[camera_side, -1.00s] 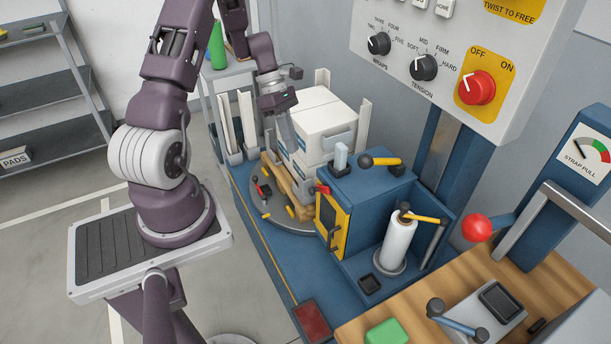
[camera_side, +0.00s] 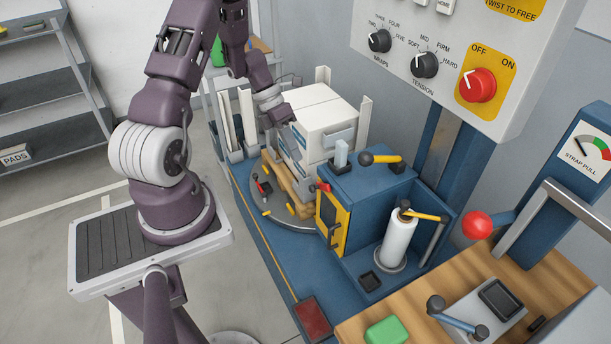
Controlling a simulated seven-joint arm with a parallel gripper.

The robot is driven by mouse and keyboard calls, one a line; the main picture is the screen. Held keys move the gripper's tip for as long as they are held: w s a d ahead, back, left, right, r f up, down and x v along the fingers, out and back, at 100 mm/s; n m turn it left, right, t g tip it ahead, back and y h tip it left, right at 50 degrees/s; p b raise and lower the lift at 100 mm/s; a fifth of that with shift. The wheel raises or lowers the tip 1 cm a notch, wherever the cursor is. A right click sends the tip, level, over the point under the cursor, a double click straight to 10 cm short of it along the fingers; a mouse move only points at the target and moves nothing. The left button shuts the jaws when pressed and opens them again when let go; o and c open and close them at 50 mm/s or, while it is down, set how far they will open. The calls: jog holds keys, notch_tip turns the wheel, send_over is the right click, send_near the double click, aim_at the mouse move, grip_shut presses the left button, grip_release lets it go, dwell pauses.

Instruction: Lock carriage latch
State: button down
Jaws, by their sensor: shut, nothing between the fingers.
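The blue carriage (camera_side: 370,190) stands right of the wrapped stack, with a yellow-framed door on its front left. A yellow handle with a black knob (camera_side: 382,160) lies across its top, and a small red lever (camera_side: 322,187) sits at the door's upper corner. Another yellow lever (camera_side: 424,216) tops the white film roll (camera_side: 398,242). I cannot tell for certain which of these is the latch. My gripper (camera_side: 293,146) is shut and empty, at the near left side of the white boxes, left of the carriage. Its fingertips are small and hard to separate from the boxes.
White boxes (camera_side: 322,112) stand on a wooden pallet on a round turntable, between upright posts. A control panel (camera_side: 440,50) with knobs and a red switch hangs above right. A wooden bench (camera_side: 465,275) with a green block is at the front right.

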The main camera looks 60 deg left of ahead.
aim_at(319, 188)
jog(key=x, duration=0.8)
jog(key=shift+a+f+h, duration=0.1)
jog(key=shift+f+h, duration=0.15)
jog(key=shift+h, duration=0.35)
jog(key=f+h, duration=0.2)
jog(key=h, duration=0.1)
jog(key=d+f+h, duration=0.1)
jog(key=h, duration=0.1)
jog(key=shift+f+n+h, duration=0.4)
jog(key=shift+r, duration=0.85)
